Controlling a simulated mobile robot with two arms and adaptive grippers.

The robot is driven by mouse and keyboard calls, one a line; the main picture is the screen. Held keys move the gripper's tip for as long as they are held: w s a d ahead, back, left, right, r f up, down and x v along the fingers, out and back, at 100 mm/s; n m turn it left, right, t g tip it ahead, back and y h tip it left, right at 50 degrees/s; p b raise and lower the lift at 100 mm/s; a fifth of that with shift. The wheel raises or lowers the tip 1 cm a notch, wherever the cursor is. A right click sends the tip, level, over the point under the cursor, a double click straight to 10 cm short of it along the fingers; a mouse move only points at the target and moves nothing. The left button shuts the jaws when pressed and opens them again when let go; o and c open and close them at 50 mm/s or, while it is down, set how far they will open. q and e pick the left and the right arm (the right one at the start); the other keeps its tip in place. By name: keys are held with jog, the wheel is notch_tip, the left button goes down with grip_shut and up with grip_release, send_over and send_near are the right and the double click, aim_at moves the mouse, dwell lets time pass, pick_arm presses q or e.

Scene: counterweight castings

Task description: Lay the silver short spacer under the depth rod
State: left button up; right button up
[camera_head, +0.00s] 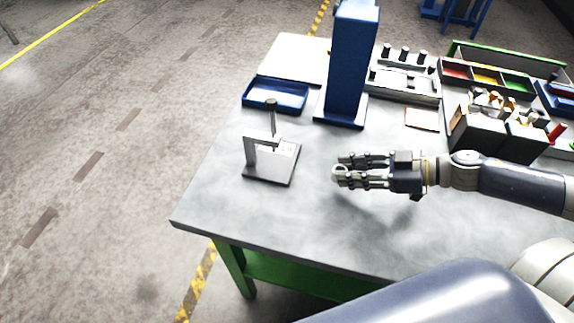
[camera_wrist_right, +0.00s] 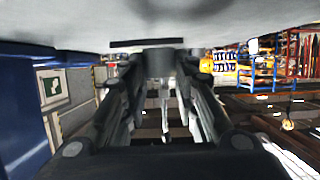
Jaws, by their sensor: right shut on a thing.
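My right gripper (camera_head: 352,171) reaches in from the right over the middle of the table and is shut on a small silver round piece, which looks like the short spacer (camera_head: 339,172). The fingers hide much of it. In the right wrist view, a grey piece (camera_wrist_right: 158,60) shows between the fingertips. The depth rod (camera_head: 271,117) stands upright in a small silver gauge stand (camera_head: 251,154) with a flat base plate (camera_head: 272,174), left of the gripper and apart from it. The rod's lower end is hard to make out. My left gripper is not in view.
A blue column (camera_head: 350,65) stands behind the gauge, with a blue tray (camera_head: 274,95) to its left. A rack with dark pegs (camera_head: 405,82), coloured bins (camera_head: 488,80) and dark boxes (camera_head: 478,138) stand at the right. The table (camera_head: 300,215) between gauge and gripper is clear.

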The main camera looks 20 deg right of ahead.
jog(key=shift+w+a+b, duration=0.55)
jog(key=shift+w+a, duration=0.2)
jog(key=shift+a, duration=0.15)
jog(key=shift+w+a+b, duration=0.3)
jog(key=shift+w+a, duration=0.25)
jog(key=shift+a, duration=0.3)
jog(key=p, duration=0.3)
send_over(289, 170)
jog(key=s+d, duration=0.2)
jog(key=shift+w+d+r, duration=0.15)
jog(key=shift+w+d, duration=0.05)
jog(key=shift+w+a+r+p, duration=0.2)
jog(key=shift+w+a+p, duration=0.55)
jog(key=shift+a, duration=0.25)
jog(key=shift+w+a+f, duration=0.1)
jog(key=shift+a+f, duration=0.05)
jog(key=shift+f, duration=0.45)
jog(key=shift+w+a+f, duration=0.1)
jog(key=shift+f, duration=0.45)
jog(key=shift+s, duration=0.1)
jog(key=o, duration=1.1)
